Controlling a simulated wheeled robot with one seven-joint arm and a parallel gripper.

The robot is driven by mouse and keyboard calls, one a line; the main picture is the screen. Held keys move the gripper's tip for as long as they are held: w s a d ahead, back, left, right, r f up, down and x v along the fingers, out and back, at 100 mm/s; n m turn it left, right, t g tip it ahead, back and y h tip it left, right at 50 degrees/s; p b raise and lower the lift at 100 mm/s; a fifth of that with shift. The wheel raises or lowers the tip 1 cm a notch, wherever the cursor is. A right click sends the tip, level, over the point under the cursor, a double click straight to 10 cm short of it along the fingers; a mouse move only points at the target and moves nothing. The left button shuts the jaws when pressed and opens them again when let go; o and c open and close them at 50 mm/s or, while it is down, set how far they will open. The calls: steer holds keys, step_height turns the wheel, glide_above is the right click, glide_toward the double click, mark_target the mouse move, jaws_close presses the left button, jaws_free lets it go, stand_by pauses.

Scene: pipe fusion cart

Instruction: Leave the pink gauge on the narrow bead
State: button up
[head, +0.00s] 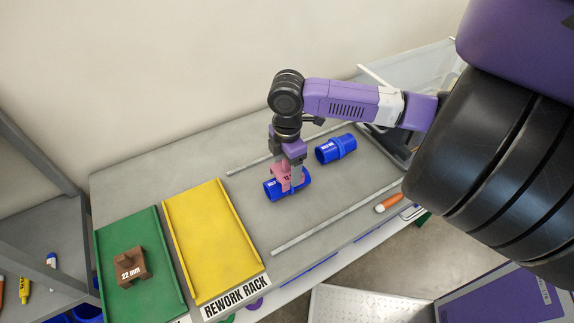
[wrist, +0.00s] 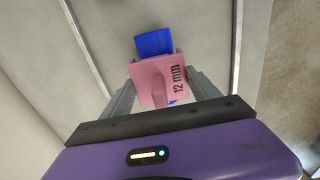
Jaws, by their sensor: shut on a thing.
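The pink gauge (head: 281,178) is in my gripper (head: 287,166), over the nearer blue pipe (head: 272,190). In the wrist view the pink gauge (wrist: 155,80), marked "12 mm", sits between the two fingers of my gripper (wrist: 158,92), with the blue pipe (wrist: 154,43) behind it. The gauge appears to straddle the pipe's middle. Whether it touches the bead is hidden. A second blue pipe (head: 336,149) lies farther back and to the right, with a raised band around its middle. I cannot tell the bead widths apart from here.
A brown gauge (head: 130,267) marked "22 mm" sits on the green tray (head: 113,224). The yellow tray (head: 208,228), beside a "REWORK RACK" label, is empty. Grey rails (head: 330,219) flank the pipes. An orange-handled tool (head: 389,202) lies near the cart's front edge.

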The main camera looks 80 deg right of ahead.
steer(key=shift+f, duration=0.85)
steer(key=o, duration=1.6)
steer(key=shift+r, duration=3.9)
